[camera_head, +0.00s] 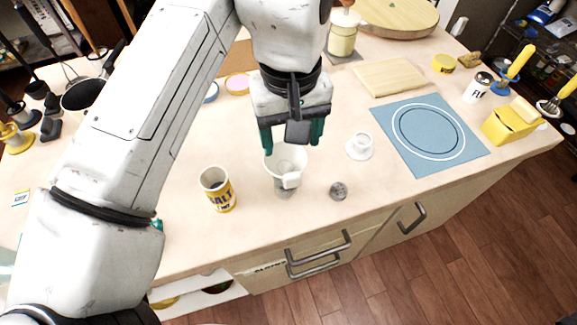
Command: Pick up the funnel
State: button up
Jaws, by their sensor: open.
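The white funnel (284,163) stands upright on the counter with its wide mouth up and a small white tab on its front right. Its lower end meets a short greyish piece (284,190); I cannot tell whether that is its spout or a small jar. My gripper (291,138) points down just above and behind the funnel's mouth. Its two teal fingers are wide apart with nothing held between them. I cannot tell whether a finger touches the rim. The gripper's dark middle part covers part of the space above the funnel.
A yellow-labelled salt can (218,190) stands to the left of the funnel. A small grey round thing (338,191) lies to the right, with a small white cup-like piece (360,147) behind it. A blue mat (432,134) lies farther right. The counter's front edge with drawer handles is near.

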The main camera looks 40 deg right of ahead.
aim_at(292, 174)
jog(key=shift+s+a+f, duration=0.1)
jog(key=shift+s+f, duration=0.05)
jog(key=shift+f, duration=0.25)
notch_tip(292, 174, down, 5)
jog(key=shift+r, duration=0.1)
jog(key=shift+s+f+p, duration=0.15)
jog(key=shift+f+p, duration=0.35)
jog(key=shift+f, duration=0.85)
jog(key=shift+s+f+p, duration=0.1)
jog(key=shift+f+p, duration=0.35)
jog(key=shift+f, duration=0.9)
jog(key=shift+c, duration=0.2)
jog(key=c, duration=1)
notch_tip(292, 174, up, 10)
jog(key=shift+r+b, duration=0.1)
jog(key=shift+b, duration=0.6)
